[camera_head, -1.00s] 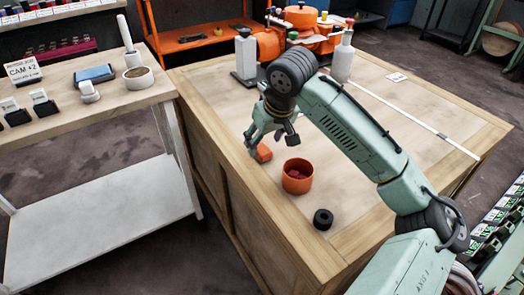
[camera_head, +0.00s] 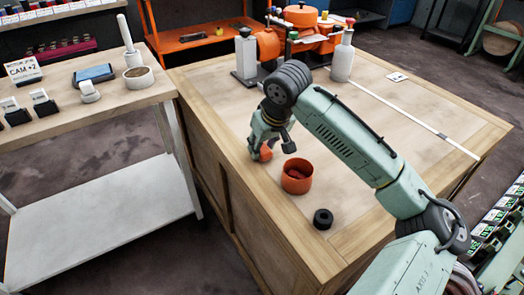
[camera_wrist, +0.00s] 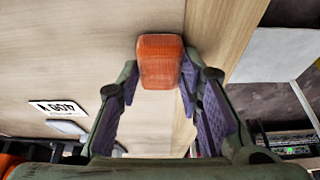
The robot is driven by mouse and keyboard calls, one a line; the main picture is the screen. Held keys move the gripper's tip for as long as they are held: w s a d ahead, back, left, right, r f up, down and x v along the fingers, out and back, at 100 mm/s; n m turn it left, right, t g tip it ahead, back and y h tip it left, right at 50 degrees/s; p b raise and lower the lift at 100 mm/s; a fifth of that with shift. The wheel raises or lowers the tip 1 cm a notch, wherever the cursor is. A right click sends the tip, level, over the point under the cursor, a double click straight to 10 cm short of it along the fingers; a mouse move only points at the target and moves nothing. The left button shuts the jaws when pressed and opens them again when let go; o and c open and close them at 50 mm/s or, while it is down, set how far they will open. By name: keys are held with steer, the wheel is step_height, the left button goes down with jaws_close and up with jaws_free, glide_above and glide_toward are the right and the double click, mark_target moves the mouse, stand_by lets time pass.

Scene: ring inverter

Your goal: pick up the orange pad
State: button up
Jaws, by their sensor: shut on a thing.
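The orange pad (camera_wrist: 160,61) is a small rounded block, seen at the middle top of the wrist view. My gripper (camera_wrist: 158,78) has its two purple-lined fingers on either side of the pad, shut on it. In the head view my gripper (camera_head: 259,151) is low over the wooden workbench, near its left edge, and the pad (camera_head: 265,155) shows partly between the fingers. I cannot tell whether the pad still touches the bench top.
An orange cup (camera_head: 297,177) with red things inside stands just right of my gripper. A black ring (camera_head: 323,219) lies in front of it. An orange machine (camera_head: 290,42) and a pale bottle (camera_head: 342,58) stand at the back. The bench's right half (camera_head: 430,110) is mostly clear.

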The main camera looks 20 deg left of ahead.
mark_target(263, 149)
steer(key=shift+c, duration=0.8)
steer(key=shift+r, duration=0.1)
steer(key=shift+r, duration=0.5)
step_height(263, 149, up, 2)
steer(key=shift+r, duration=0.15)
steer(key=s+d, duration=0.2)
steer(key=s, duration=0.5)
steer(key=s+d+r+b, duration=0.1)
steer(key=s+d, duration=0.1)
steer(key=s, duration=0.6)
steer(key=shift+s+d+r, duration=0.2)
steer(key=shift+d+r, duration=0.05)
steer(key=shift+d, duration=0.1)
steer(key=o, duration=0.4)
steer(key=c, duration=0.5)
